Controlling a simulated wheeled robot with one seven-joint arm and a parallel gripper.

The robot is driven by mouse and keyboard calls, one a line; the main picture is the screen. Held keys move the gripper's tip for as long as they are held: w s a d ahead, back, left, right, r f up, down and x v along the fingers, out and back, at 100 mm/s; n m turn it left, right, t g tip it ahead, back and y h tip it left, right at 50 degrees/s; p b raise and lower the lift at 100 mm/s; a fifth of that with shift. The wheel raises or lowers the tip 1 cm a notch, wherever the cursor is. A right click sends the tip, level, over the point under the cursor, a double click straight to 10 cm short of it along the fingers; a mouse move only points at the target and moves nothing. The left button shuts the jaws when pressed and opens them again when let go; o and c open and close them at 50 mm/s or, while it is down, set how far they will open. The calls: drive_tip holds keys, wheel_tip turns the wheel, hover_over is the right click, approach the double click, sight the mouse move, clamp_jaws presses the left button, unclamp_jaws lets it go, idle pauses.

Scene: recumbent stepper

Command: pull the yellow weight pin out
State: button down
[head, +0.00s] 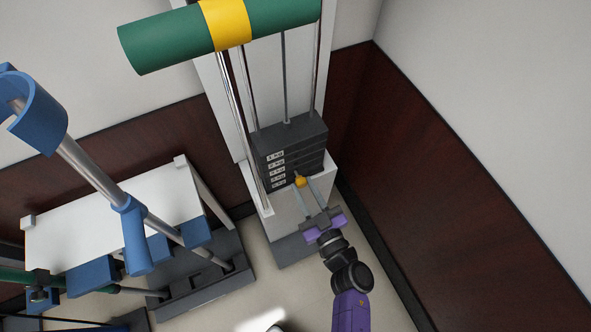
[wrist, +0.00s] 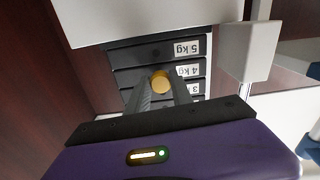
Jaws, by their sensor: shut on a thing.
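The yellow weight pin (head: 300,181) shows as a small round knob at the front of the dark weight stack (head: 290,143). In the wrist view the pin's round end (wrist: 160,82) sits by the plate marked 4 kg, with the stack (wrist: 125,60) behind it. My gripper (head: 303,184) reaches the stack from the front, and its two long grey fingers are shut on the pin's knob, one on each side. In the wrist view the fingertips (wrist: 160,86) meet the knob. The pin's shaft is hidden, so I cannot tell how deep it sits.
A white bench (head: 110,215) and blue-padded frame stand left. A dark red wall panel (head: 440,180) is close on the right. Pale floor lies in front.

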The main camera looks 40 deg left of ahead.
drive_tip(key=shift+d, duration=0.15)
drive_tip(key=shift+p+v, duration=1.1)
drive_tip(key=shift+v, duration=1)
drive_tip(key=shift+s+d, duration=0.1)
drive_tip(key=shift+p+v, duration=0.7)
drive_tip(key=shift+v, duration=0.65)
